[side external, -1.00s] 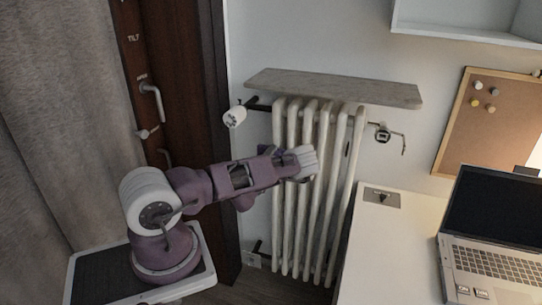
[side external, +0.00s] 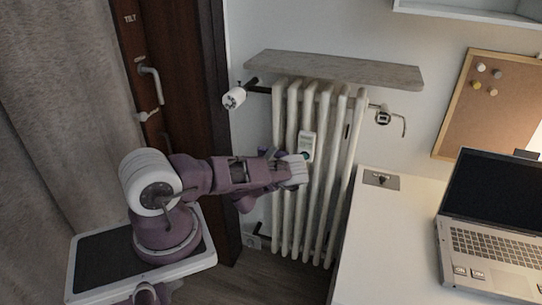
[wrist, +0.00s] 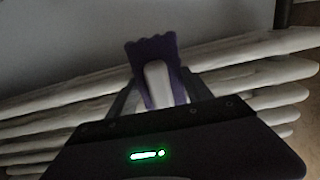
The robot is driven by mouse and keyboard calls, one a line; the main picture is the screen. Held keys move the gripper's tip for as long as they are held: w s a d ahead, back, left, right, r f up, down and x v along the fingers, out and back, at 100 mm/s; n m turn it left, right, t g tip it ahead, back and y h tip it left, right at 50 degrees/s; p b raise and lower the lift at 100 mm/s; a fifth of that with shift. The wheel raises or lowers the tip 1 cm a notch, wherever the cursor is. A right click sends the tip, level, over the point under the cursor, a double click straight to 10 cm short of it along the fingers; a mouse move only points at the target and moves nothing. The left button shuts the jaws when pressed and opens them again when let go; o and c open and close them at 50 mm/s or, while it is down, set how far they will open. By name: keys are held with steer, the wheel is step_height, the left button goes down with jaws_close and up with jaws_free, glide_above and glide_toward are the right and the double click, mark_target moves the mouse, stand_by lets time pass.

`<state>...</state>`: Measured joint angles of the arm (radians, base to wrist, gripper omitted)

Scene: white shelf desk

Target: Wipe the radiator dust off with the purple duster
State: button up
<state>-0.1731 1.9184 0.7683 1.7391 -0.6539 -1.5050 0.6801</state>
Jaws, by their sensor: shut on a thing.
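The white ribbed radiator (side external: 331,195) stands against the wall in the side view; its ribs (wrist: 265,75) cross the wrist view. My gripper (side external: 299,170) is in front of its middle ribs. In the wrist view my gripper (wrist: 160,88) is shut on the purple duster, with one finger on each side of the pale handle (wrist: 157,82). The scalloped purple end of the duster (wrist: 148,50) points away from the hand, over the ribs. I cannot tell whether it touches them. I cannot make out the duster in the side view, nor separate dust on the ribs.
A small white meter (side external: 306,143) is on the ribs just above my gripper. A grey shelf board (side external: 335,70) lies above the radiator. A valve knob (side external: 233,97) sticks out at upper left. A white desk (side external: 385,230) with a laptop (side external: 490,225) stands to the right.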

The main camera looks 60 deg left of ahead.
steer(key=shift+f, duration=0.5)
steer(key=shift+s, duration=0.1)
steer(key=shift+v, duration=2.95)
steer(key=shift+d+r, duration=0.1)
steer(key=v, duration=0.3)
